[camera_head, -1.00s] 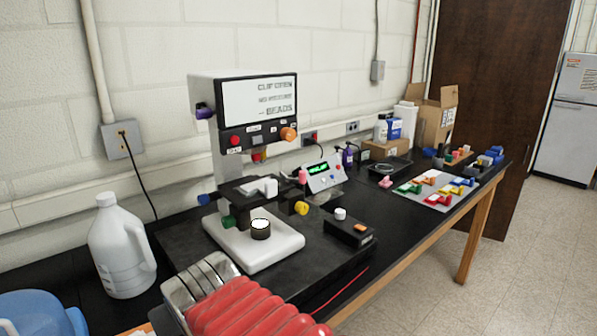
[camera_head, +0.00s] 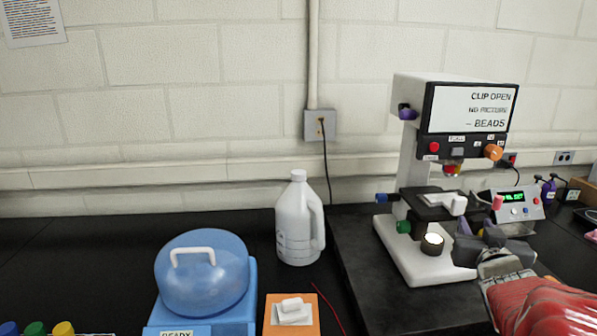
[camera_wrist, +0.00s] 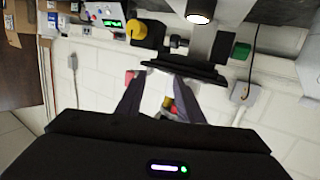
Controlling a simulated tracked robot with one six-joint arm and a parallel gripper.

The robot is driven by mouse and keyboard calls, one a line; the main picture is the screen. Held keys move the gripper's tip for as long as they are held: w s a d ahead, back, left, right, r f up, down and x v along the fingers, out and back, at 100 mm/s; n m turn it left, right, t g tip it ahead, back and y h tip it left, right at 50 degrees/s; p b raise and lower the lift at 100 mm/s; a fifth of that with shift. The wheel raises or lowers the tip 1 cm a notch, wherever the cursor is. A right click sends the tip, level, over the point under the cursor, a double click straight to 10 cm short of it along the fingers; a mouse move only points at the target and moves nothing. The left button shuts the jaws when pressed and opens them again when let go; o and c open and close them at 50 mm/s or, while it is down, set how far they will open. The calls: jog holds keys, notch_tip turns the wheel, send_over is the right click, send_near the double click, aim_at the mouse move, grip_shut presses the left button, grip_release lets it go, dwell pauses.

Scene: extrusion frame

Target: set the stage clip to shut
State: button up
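The microscope's screen (camera_head: 473,108) reads "CLIP OPEN", "NO PICTURE" and "BEADS". The white stage clip (camera_head: 447,203) sits on the dark stage (camera_head: 424,206) under the red-and-yellow nosepiece. My gripper (camera_head: 487,243) is in front of the stage's right side, below the clip in the picture, apparently apart from it. In the wrist view my gripper (camera_wrist: 160,95) has its two dark fingers spread with nothing held between them. The stage edge (camera_wrist: 185,68) is just beyond the fingertips there. The clip is not clear in that view.
A green knob (camera_head: 403,227), a blue knob (camera_head: 382,198) and a lit lamp (camera_head: 432,242) are around the stage. A control box (camera_head: 517,205) stands to the right. A white jug (camera_head: 298,220) and a blue lidded container (camera_head: 203,275) stand left.

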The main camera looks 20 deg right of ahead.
jog(key=s+d+r+t+h, duration=0.1)
jog(key=s+d+r, duration=0.1)
jog(key=s+d, duration=0.2)
jog(key=shift+s+r+m, duration=0.15)
jog(key=shift+r+m, duration=0.1)
jog(key=shift+m, duration=0.05)
jog(key=shift+d, duration=0.1)
jog(key=shift+x, duration=6.9)
jog(key=shift+r, duration=0.1)
jog(key=shift+c, duration=0.6)
grip_shut()
